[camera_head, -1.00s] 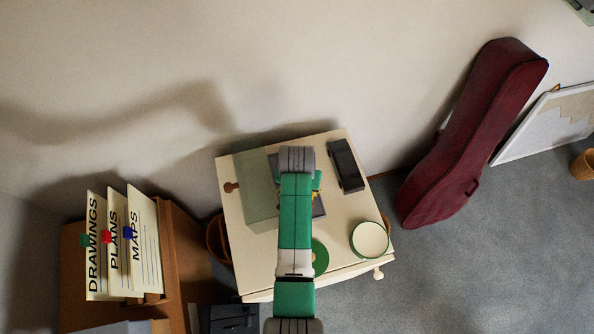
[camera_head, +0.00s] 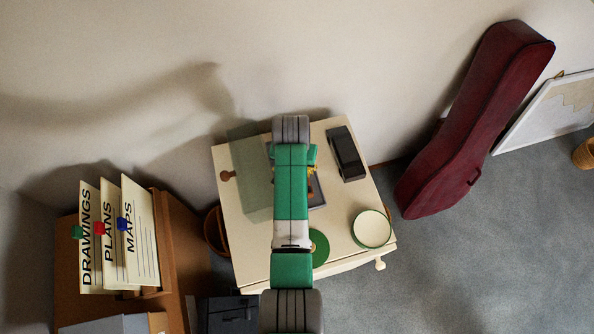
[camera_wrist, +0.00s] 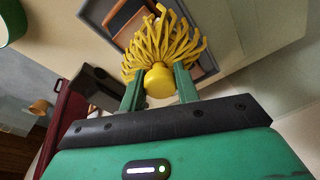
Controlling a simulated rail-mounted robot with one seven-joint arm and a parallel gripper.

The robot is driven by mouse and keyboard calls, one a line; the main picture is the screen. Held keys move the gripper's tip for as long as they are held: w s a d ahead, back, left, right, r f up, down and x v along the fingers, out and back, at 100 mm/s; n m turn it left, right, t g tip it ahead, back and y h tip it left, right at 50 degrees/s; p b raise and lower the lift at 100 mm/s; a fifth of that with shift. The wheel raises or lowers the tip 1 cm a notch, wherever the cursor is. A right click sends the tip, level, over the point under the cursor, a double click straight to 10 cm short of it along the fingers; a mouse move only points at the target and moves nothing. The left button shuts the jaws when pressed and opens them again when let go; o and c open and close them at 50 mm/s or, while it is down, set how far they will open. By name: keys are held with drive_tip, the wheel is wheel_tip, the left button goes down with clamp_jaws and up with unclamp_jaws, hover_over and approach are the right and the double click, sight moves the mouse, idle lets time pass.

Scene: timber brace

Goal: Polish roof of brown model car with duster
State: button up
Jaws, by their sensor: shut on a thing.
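My gripper (camera_wrist: 158,84) is shut on the yellow duster (camera_wrist: 160,45), holding it by its round yellow end, with the strands fanned out away from the fingers. In the wrist view the strands overlap a grey tray (camera_wrist: 207,63) that holds brown shapes (camera_wrist: 127,17). One of these may be the brown model car, but the strands cover much of it and I cannot tell whether they touch it. In the head view my arm hides most of the gripper and tray; a bit of yellow duster (camera_head: 311,171) and a brown piece (camera_head: 317,187) show at its right side.
The tray lies on a cream cabinet top (camera_head: 335,215). A translucent green panel (camera_head: 249,175) stands left. The wall is behind.

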drive_tip(key=shift+w+a+f+b, duration=0.1)
drive_tip(key=shift+w+a+b, duration=0.1)
drive_tip(key=shift+w+b, duration=0.55)
drive_tip(key=shift+w+a+f+b, duration=0.1)
drive_tip(key=shift+w+a+b, duration=0.15)
drive_tip(key=shift+w+b, duration=0.45)
drive_tip(key=shift+w+a+f+b, duration=0.1)
drive_tip(key=shift+w+a+b, duration=0.1)
drive_tip(key=shift+w+b, duration=0.5)
wheel_tip(320, 180, up, 9)
drive_tip(key=p, duration=0.7)
drive_tip(key=shift+f, duration=0.15)
drive_tip(key=shift+s, duration=0.1)
drive_tip(key=s+d+r+n+p, duration=0.1)
drive_tip(key=s+r+p, duration=0.3)
drive_tip(key=s, duration=0.4)
drive_tip(key=s+d+r+p, duration=0.1)
drive_tip(key=s+r+p, duration=0.3)
drive_tip(key=s, duration=0.4)
drive_tip(key=shift+s+d+r+n+p, duration=0.3)
drive_tip(key=shift+r+n+p, duration=0.1)
drive_tip(key=shift+p, duration=0.4)
